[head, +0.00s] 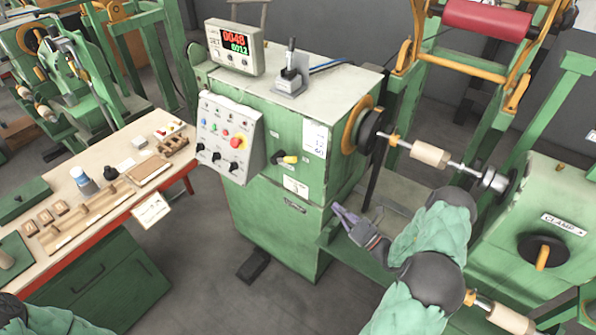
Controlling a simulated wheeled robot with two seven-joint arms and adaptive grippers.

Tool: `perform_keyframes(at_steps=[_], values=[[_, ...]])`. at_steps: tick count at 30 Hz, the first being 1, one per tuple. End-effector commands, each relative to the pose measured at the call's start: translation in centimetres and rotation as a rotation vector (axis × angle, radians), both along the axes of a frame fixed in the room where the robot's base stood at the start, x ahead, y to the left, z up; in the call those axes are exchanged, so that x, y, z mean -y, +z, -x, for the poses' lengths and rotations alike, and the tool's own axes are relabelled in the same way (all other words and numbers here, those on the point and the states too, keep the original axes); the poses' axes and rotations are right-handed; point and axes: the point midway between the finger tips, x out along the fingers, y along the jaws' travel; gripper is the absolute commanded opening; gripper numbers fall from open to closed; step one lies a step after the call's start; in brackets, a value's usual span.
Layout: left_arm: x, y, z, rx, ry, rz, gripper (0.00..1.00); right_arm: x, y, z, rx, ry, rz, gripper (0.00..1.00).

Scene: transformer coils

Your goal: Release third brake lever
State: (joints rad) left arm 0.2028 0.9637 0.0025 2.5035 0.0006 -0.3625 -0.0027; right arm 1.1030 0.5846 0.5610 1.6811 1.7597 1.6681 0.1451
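The green winding machine (290,225) in the middle carries a plate marked 3. I cannot tell which of these is the brake lever. My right gripper (346,214) is in front of the machine's lower right side, below and right of the yellow-ended lever and apart from it. Its finger opening is unclear. Only my left sleeve shows at the bottom left; the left gripper is out of view.
A control panel (228,140) with a red button juts from the machine's left. A spindle with a wooden core (430,154) runs right to the clamp housing (550,195). A workbench (120,175) with tools stands left. A black pedal (254,264) lies on the floor.

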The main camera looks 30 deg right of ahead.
Motion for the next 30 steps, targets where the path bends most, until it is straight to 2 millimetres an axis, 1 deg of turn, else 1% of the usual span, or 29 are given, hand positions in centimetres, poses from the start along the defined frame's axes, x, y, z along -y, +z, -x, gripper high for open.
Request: perform_keyframes(at_steps=[5, 24, 30], values=[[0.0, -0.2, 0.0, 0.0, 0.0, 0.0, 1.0, -0.8, 0.7, -2.6, 0.003, 0.004, 0.0, 0.0], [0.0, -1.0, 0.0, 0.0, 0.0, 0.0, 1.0, -3.7, 3.6, -13.8, 0.003, 0.004, 0.0, 0.0], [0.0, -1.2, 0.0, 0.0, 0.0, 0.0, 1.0, -4.3, 4.4, -16.6, 0.003, 0.002, 0.001, 0.0]])
